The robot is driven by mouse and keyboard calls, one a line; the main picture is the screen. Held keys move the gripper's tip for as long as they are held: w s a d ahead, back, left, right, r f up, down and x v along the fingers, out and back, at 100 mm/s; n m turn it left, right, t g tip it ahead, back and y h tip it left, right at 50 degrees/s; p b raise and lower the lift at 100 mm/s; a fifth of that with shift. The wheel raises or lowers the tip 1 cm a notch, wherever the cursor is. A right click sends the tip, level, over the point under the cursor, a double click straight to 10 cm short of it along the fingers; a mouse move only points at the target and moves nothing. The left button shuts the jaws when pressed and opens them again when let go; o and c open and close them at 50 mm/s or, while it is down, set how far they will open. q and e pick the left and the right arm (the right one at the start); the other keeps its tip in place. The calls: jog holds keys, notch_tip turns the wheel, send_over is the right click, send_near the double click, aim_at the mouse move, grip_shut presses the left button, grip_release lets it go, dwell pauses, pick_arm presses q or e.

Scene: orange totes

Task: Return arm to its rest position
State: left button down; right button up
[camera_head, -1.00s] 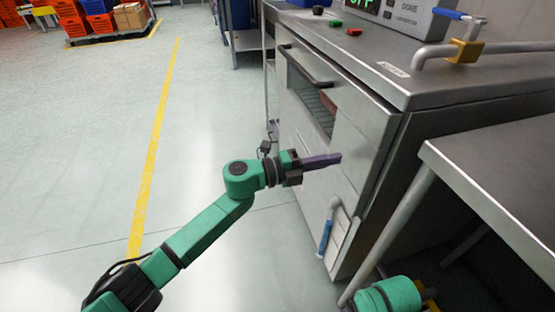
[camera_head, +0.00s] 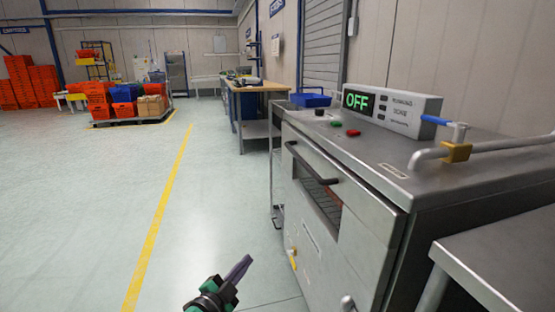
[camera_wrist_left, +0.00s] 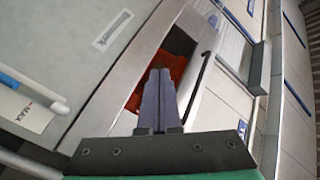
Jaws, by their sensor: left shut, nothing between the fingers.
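My left gripper (camera_head: 238,268) is at the bottom of the head view, in front of and left of the metal machine. Its fingers are shut with nothing between them, pointing up and to the right. In the left wrist view the shut fingers (camera_wrist_left: 158,100) point toward the machine's front, with the dark door handle (camera_wrist_left: 200,88) to their right and an orange-red thing (camera_wrist_left: 172,70) behind them. The fingers look apart from the machine. My right gripper is not in view.
A steel table (camera_head: 500,262) stands at the lower right. Orange totes (camera_head: 98,100) sit on a pallet far left. The floor left of the machine is clear.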

pick_arm(q)
jog(key=s+a+f+n+g+y, duration=0.4)
jog(key=s+a+f+n+g, duration=0.15)
jog(key=s+f, duration=0.45)
jog(key=s+a+f+n+g+y, duration=0.35)
jog(key=s+a+f+n, duration=0.35)
jog(key=f, duration=0.5)
jog(key=s+a+f+g+p, duration=0.1)
jog(key=s+a+g+p, duration=0.1)
jog(key=s+p, duration=1.1)
jog(key=s+a+f+g+p, duration=0.2)
jog(key=s+a+g+p, duration=0.1)
jog(key=s+p, duration=1)
jog(key=shift+s+a+f+g, duration=0.25)
jog(key=shift+s+g, duration=0.15)
jog(key=shift+s, duration=0.8)
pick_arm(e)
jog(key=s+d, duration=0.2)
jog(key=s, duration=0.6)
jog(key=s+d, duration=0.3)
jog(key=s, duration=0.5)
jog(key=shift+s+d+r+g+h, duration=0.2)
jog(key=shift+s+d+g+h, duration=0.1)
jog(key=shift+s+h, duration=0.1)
